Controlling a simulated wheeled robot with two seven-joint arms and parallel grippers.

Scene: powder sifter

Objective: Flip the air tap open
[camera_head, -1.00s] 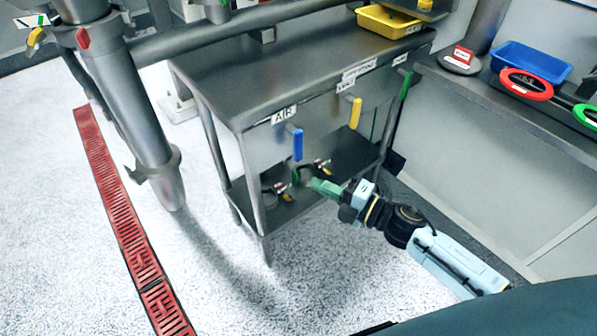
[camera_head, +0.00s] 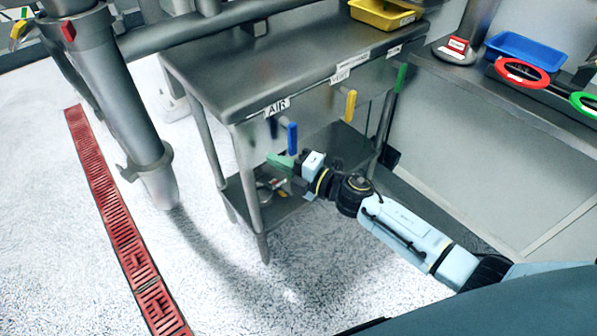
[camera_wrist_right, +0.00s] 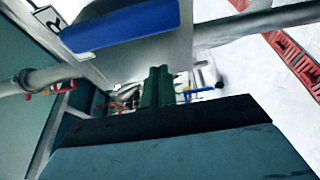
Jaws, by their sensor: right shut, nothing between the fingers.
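The air tap is a blue lever (camera_head: 292,138) hanging down below the "AIR" label (camera_head: 277,107) on the front of the steel table. In the right wrist view the blue lever (camera_wrist_right: 122,26) is large, near the top, beside part of its label. My right gripper (camera_head: 272,160) has green fingers and is at the lower end of the lever, slightly left of it. In the right wrist view its fingers (camera_wrist_right: 158,82) are together with nothing between them, below the lever in the picture. I cannot tell whether they touch it. My left gripper is not in view.
A yellow lever (camera_head: 350,106) and a green lever (camera_head: 401,78) hang farther along the same table front (camera_head: 315,103). A lower shelf (camera_head: 283,212) holds small fittings. A thick metal pipe (camera_head: 135,110) stands at left, beside a red floor grate (camera_head: 110,215).

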